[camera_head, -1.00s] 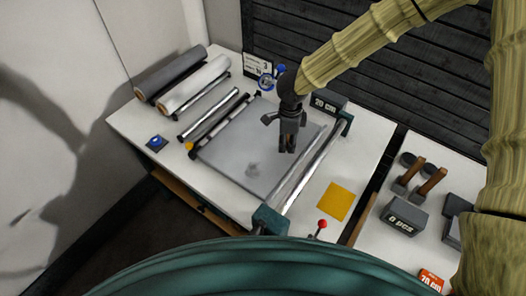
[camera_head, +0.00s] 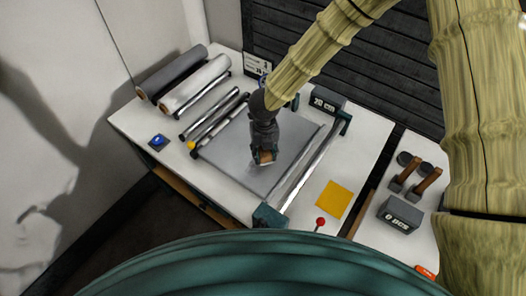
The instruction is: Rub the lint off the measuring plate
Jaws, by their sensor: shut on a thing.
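The measuring plate (camera_head: 222,152) is a flat grey sheet on the white table. My gripper (camera_head: 264,158) is over the plate's middle, pointing down, shut on a small brown block (camera_head: 265,156) that is mostly hidden by the fingers. The block is at or just above the plate; I cannot tell whether it touches. No grey lint patch shows on the visible plate; the spot where it lay is beside and partly behind my gripper, so I cannot tell whether any is left there.
A metal rail (camera_head: 305,168) runs along the plate's right side. Grey (camera_head: 172,72) and white (camera_head: 195,85) rolls lie at left. A yellow square (camera_head: 333,199), a red-knobbed lever (camera_head: 320,222) and a "20 cm" block (camera_head: 327,101) are right. Wooden-handled tools (camera_head: 425,182) lie on the side table.

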